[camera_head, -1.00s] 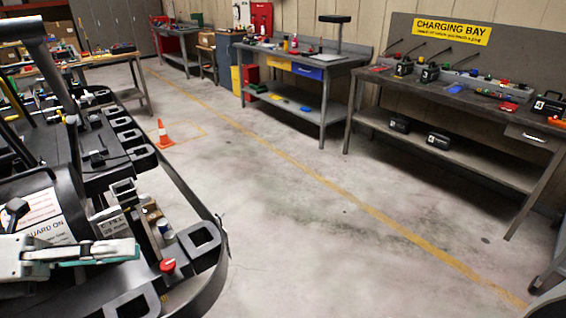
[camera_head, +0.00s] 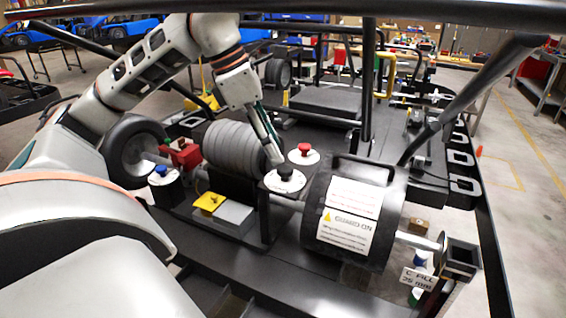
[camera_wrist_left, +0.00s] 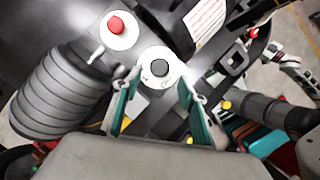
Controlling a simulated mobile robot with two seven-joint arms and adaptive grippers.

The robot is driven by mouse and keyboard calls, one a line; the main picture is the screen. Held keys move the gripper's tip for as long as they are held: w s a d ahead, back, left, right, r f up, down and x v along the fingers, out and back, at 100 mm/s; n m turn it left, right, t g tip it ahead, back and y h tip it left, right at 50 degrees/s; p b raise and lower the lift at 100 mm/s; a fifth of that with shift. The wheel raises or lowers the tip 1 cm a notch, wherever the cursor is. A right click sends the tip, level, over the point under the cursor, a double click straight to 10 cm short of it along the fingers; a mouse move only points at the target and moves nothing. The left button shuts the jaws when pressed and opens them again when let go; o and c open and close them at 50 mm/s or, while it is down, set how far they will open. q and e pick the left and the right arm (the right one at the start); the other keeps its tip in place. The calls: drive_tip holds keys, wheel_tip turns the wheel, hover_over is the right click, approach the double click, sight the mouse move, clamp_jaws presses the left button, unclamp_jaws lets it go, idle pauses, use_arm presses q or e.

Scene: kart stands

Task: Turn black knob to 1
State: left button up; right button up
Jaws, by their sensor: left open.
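The black knob (camera_head: 286,173) sits on a round white dial plate (camera_head: 271,183) on the kart, between the ribbed grey cylinder and the black guard drum. My left gripper (camera_head: 273,157) reaches down to it from above, its tips close beside the knob. In the left wrist view the knob (camera_wrist_left: 160,67) shows as a dark round top on its white disc. The open teal fingers of my left gripper (camera_wrist_left: 158,84) stand to either side below it. Contact cannot be told. The dial's markings are too small to read. My right gripper is not seen.
A red button (camera_head: 304,148) on a white disc is just behind the knob. The ribbed cylinder (camera_head: 240,150) is left, the black guard drum (camera_head: 312,215) right. A blue knob (camera_head: 161,170) and a yellow-topped box (camera_head: 210,202) are further left. Frame bars cross above.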

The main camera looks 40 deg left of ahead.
sight(284, 168)
use_arm(q)
drive_tip(key=b+x, duration=0.1)
drive_tip(key=x, duration=0.4)
drive_tip(key=shift+w+f, duration=0.1)
drive_tip(key=shift+w, duration=0.05)
drive_tip(key=c, duration=1.1)
